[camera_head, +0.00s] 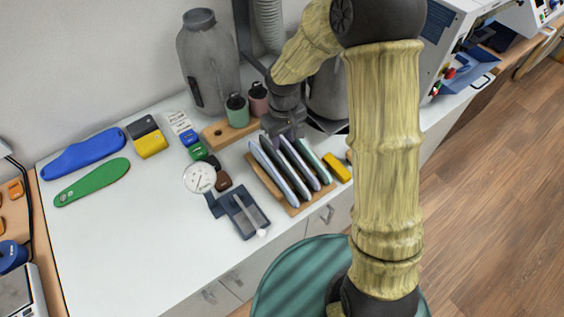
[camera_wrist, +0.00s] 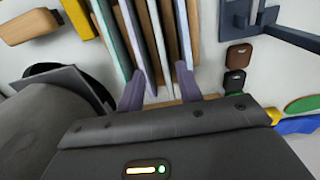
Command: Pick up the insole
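Several thin insoles (camera_head: 285,165) stand on edge side by side in a wooden rack (camera_head: 263,184) on the white table. In the wrist view the insoles (camera_wrist: 158,40) run lengthwise away from my gripper. My gripper (camera_wrist: 161,90) is open, its two purple-grey fingers apart, at the near end of the rack. The end of an insole lies between the fingers; I cannot tell whether they touch it. In the head view my gripper (camera_head: 284,132) is at the rack's far end, its fingertips mostly hidden.
Flat blue (camera_head: 83,154) and green (camera_head: 92,183) sole-shaped pieces lie at the left. A dial gauge (camera_head: 199,177), a dark blue fixture (camera_head: 240,213) and a wooden block with bottles (camera_head: 230,130) are near the rack. A grey tank (camera_head: 208,65) stands behind. The front left table is clear.

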